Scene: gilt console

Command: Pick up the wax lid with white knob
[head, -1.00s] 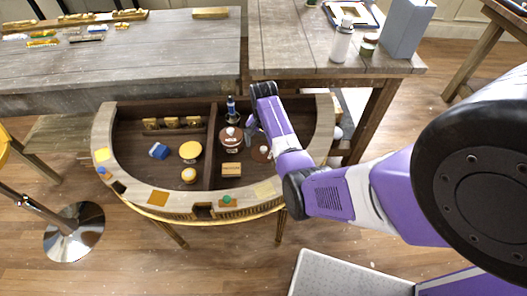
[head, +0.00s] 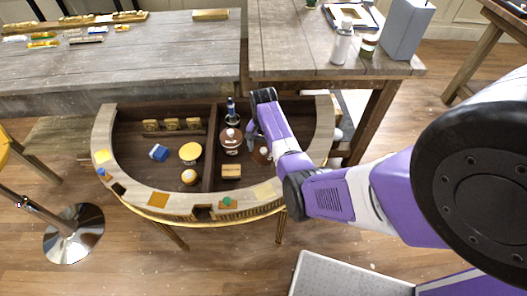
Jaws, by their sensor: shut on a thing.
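A dark brown round lid with a white knob (head: 230,146) shows in the right compartment of the curved console (head: 104,130). A second, flatter brown round piece with a pale knob (head: 261,157) lies just to its right. My gripper (head: 250,137) reaches down into this compartment, between the two in the picture. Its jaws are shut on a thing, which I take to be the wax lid. The grip itself is small and partly hidden by the wrist, so the contact is unclear.
A dark blue bottle (head: 231,112) stands behind the lid, and a tan block (head: 231,170) lies in front. A divider (head: 209,150) separates the left compartment, which holds a yellow-topped round container (head: 190,152) and a blue item (head: 158,152). The console's raised rim surrounds them.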

